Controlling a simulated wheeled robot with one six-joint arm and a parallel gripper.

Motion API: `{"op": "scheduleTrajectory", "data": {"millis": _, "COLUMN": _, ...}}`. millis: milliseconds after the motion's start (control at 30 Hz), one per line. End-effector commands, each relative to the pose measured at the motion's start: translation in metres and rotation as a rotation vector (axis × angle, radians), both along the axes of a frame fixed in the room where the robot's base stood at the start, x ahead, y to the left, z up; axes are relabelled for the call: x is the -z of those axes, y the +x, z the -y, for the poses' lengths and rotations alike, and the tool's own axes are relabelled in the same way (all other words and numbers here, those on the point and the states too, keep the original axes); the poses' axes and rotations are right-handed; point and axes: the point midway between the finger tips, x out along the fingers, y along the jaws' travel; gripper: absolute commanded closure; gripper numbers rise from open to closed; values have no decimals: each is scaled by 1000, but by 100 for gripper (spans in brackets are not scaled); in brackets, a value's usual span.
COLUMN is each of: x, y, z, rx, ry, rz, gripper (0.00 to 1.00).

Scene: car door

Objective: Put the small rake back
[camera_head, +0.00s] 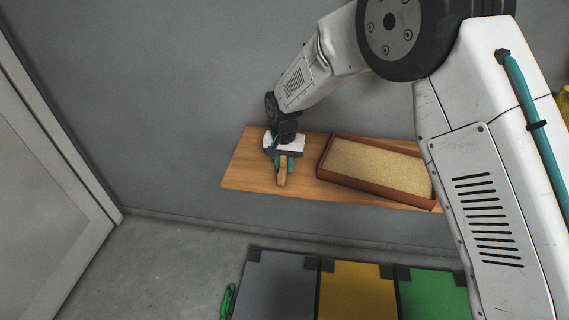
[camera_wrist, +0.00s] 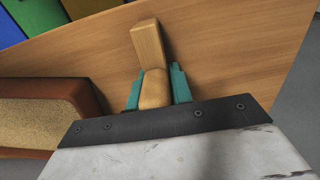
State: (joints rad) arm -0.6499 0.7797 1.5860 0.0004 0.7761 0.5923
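The small rake (camera_wrist: 149,45) is a light wooden piece with a blocky far part and a rounded near part; its tines do not show. In the head view the rake (camera_head: 282,178) is over the left part of the wooden shelf, near the front edge. My gripper (camera_wrist: 156,85) points down at the shelf, with a teal finger close against each side of the rounded wood. It also shows in the head view (camera_head: 284,164). The rake is very near the shelf surface; I cannot tell whether it touches. The brown sand tray (camera_head: 325,160) is to its right.
The wooden shelf (camera_head: 241,165) is fixed at the grey wall, with bare room left of my gripper. Below it stand a grey (camera_head: 275,285), a yellow (camera_head: 357,290) and a green (camera_head: 432,295) panel. A white door (camera_head: 40,190) is at the left.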

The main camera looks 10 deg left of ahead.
Motion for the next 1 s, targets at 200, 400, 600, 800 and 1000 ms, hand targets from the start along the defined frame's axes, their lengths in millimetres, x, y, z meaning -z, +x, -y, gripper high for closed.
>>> {"op": "scheduleTrajectory", "data": {"millis": 200, "x": 0, "y": 0, "z": 0, "rx": 0, "ry": 0, "rz": 0, "gripper": 58}}
{"op": "scheduleTrajectory", "data": {"millis": 400, "x": -4, "y": 0, "z": 0, "rx": 0, "ry": 1, "rz": 1, "gripper": 58}}
{"op": "scheduleTrajectory", "data": {"millis": 600, "x": -35, "y": 1, "z": 0, "rx": 0, "ry": 2, "rz": 3, "gripper": 58}}
{"op": "scheduleTrajectory", "data": {"millis": 800, "x": -79, "y": 1, "z": 0, "rx": 0, "ry": 2, "rz": 3, "gripper": 58}}
{"op": "scheduleTrajectory", "data": {"millis": 1000, "x": -111, "y": 0, "z": 0, "rx": 0, "ry": 1, "rz": 1, "gripper": 58}}
